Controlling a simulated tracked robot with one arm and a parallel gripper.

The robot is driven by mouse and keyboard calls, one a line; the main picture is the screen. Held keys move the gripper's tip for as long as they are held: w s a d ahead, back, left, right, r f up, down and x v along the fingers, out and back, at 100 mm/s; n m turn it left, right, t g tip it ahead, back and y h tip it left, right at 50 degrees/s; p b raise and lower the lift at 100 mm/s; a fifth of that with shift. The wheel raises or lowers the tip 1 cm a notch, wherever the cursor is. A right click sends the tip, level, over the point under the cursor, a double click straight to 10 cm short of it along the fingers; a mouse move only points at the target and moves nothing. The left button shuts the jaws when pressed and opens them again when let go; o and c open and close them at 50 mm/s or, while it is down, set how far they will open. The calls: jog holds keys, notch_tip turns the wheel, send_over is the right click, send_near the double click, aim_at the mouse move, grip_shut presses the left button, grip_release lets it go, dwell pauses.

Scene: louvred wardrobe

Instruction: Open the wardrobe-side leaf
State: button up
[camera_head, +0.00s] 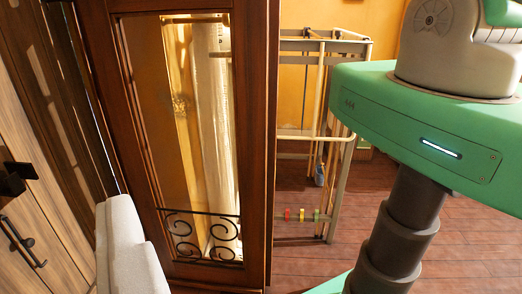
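A tall dark-wood leaf (257,140) with a glass pane and black iron scrollwork at its foot stands upright left of centre. Pale cylindrical shapes show through or in its glass. To its left is a dark wood panel with slat-like light patches (62,100), perhaps the louvred wardrobe. I cannot tell for sure which is the wardrobe-side leaf, or whether the glazed leaf is ajar. My gripper's fingers are not in view. A pale grey rounded part, probably of my arm, covers the glazed leaf's lower left.
A light-wood front (50,215) with black handles (22,243) is at the far left. A pale metal rack (335,150) with small coloured pieces stands right of the glazed leaf. Red-brown plank floor (440,265) is bare at lower right, around my green base and column.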

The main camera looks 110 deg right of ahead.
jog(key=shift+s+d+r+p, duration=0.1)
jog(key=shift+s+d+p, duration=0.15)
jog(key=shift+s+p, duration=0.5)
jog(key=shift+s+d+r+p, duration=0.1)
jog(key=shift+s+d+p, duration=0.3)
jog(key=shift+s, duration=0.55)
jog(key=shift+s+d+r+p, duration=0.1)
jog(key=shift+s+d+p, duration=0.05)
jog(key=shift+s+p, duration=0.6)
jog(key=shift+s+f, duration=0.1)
